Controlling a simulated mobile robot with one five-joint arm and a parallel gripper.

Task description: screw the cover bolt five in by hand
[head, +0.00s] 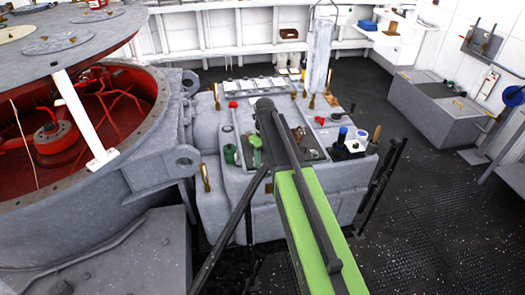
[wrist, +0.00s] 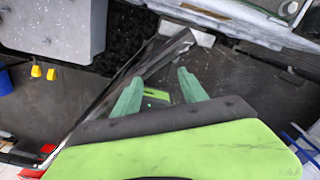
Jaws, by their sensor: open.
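My gripper (wrist: 160,92) shows in the wrist view as two teal fingers spread apart, with nothing between them. Beyond them are dark floor and a slanting black bar. In the head view my green and black arm reaches over a grey bench, and I cannot make out the fingers there. A large round grey housing (head: 150,120) with a red interior stands open at the left. A round cover (head: 100,35) with several discs sits raised above it on a white prop. I cannot tell which part is cover bolt five.
The grey bench (head: 235,205) carries bottles, small tools and brass-coloured fittings (head: 206,178). A grey chest (head: 435,105) stands at the right. Dark deck (head: 440,215) lies open at right. In the wrist view, a grey block (wrist: 60,25) and small yellow pieces (wrist: 37,71) are at left.

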